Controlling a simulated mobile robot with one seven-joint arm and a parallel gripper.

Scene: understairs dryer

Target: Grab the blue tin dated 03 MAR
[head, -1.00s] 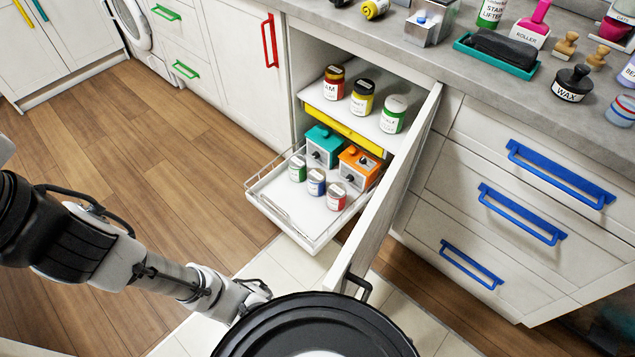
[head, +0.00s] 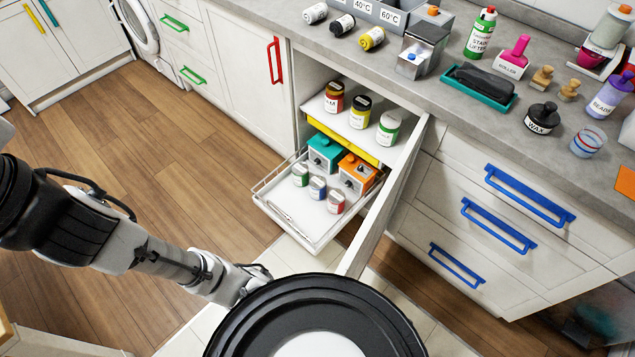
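A small tin with a blue band (head: 317,187) stands in the pulled-out lower wire-sided drawer (head: 282,214). It is in the front row, between a green tin (head: 300,174) on its left and a red tin (head: 336,200) on its right. The labels on these tins are too small to read, so I cannot confirm a date. My arm reaches in from the left, and its end lies low in front of the drawer, well apart from the tins. My gripper's fingers are hidden behind the round black part at the bottom, so their state does not show.
A teal box (head: 324,151) and an orange box (head: 357,175) stand behind the tins. A yellow-fronted shelf (head: 342,138) with three jars is above. The open cabinet door (head: 385,200) bounds the right side. Wooden floor (head: 190,190) is clear at left.

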